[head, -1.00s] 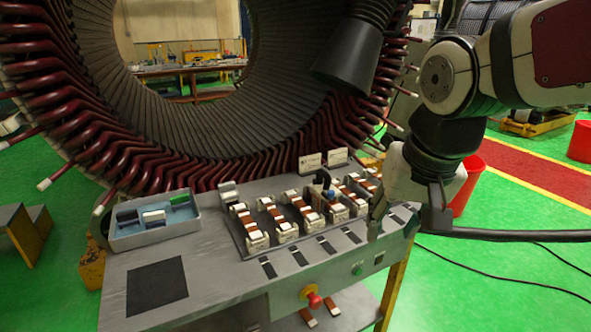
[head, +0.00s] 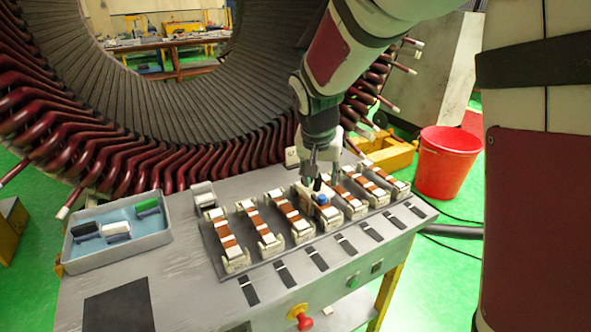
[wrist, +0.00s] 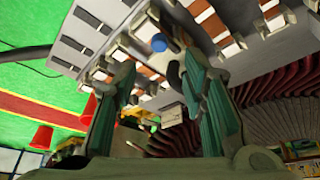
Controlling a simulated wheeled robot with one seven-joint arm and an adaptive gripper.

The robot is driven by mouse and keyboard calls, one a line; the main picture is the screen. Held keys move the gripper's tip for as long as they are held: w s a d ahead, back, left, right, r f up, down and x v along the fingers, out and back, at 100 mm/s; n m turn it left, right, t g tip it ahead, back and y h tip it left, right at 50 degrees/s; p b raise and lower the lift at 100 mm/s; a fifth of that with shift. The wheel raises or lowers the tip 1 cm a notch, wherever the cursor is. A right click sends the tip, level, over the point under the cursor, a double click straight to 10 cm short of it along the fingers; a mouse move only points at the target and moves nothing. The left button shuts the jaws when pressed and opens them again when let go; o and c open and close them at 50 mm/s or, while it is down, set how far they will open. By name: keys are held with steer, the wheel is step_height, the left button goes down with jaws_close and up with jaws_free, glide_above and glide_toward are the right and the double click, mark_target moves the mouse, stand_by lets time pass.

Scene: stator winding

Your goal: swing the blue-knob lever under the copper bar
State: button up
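The blue knob (head: 321,199) sits in the middle of the row of copper bars in the head view, with a short dark lever part beside it. The copper bar (head: 291,212) just left of the knob rests in pale end clamps. My gripper (head: 317,178) points down just behind and above the knob and partly hides the lever. In the wrist view the blue knob (wrist: 159,42) shows beyond and between the two green-grey fingers of my gripper (wrist: 153,70). The fingers are apart with nothing held between them. Contact with the lever cannot be told.
Several more copper bars in clamps stand close on both sides on the grey bench (head: 185,270). A blue-grey tray (head: 120,254) with small blocks lies at left. The large stator (head: 150,140) rises behind. A red bucket (head: 447,165) stands at right.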

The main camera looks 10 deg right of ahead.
mark_target(322, 196)
steer(key=x, duration=0.8)
steer(key=shift+f+b, duration=0.2)
steer(key=shift+b, duration=0.2)
jaws_close()
